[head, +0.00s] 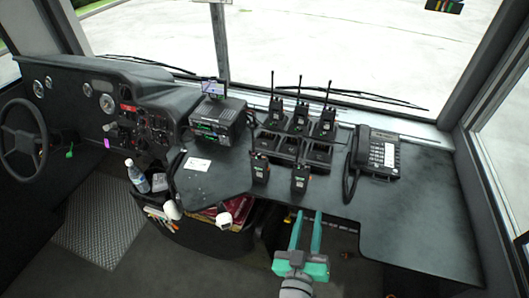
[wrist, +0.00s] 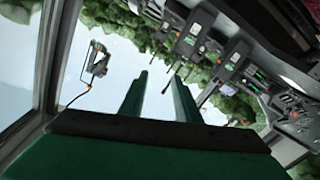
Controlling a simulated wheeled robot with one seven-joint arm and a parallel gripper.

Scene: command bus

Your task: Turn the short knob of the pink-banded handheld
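Several black handheld radios stand on the dash. Three with antennas, a left one (head: 276,108), a middle one (head: 300,117) and a right one (head: 326,124), stand at the back of a charger rack (head: 290,146). Two more, a left front one (head: 260,168) and a right front one (head: 300,178), stand at the near edge. I cannot make out a pink band or a short knob on any of them. My green gripper (head: 308,214) is open and empty, below and in front of the dash edge. Its parted fingers also show in the wrist view (wrist: 160,76).
A desk phone (head: 383,153) with a coiled cord stands right of the rack. A radio console (head: 217,122) and a white card (head: 197,164) lie to its left. A bin (head: 190,232) with a bottle (head: 137,175) sits below. The dash at right is clear.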

